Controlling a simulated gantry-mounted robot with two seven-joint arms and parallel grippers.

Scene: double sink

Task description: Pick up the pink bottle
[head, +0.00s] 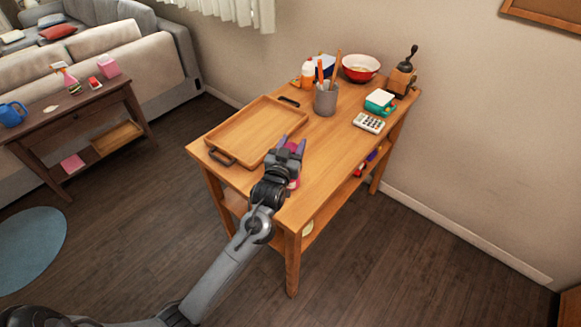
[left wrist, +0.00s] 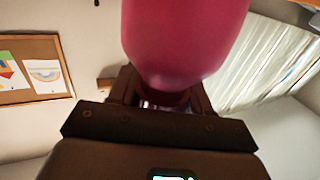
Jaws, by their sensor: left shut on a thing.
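My left gripper (head: 291,148) is over the near part of the wooden table, just right of the wooden tray. It is shut on the pink bottle (left wrist: 185,40), whose smooth deep-pink body fills the top middle of the left wrist view, between the fingers. In the head view only small pink parts of the bottle (head: 294,184) show around the gripper, and the rest is hidden behind it. I cannot tell whether the bottle touches the table top. My right gripper is not in view.
The wooden tray (head: 252,122) lies left of my gripper. A grey utensil cup (head: 326,100), a red bowl (head: 361,68), a calculator (head: 369,122) and a coffee grinder (head: 402,77) stand farther back. The right part of the table top (head: 335,160) is clear.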

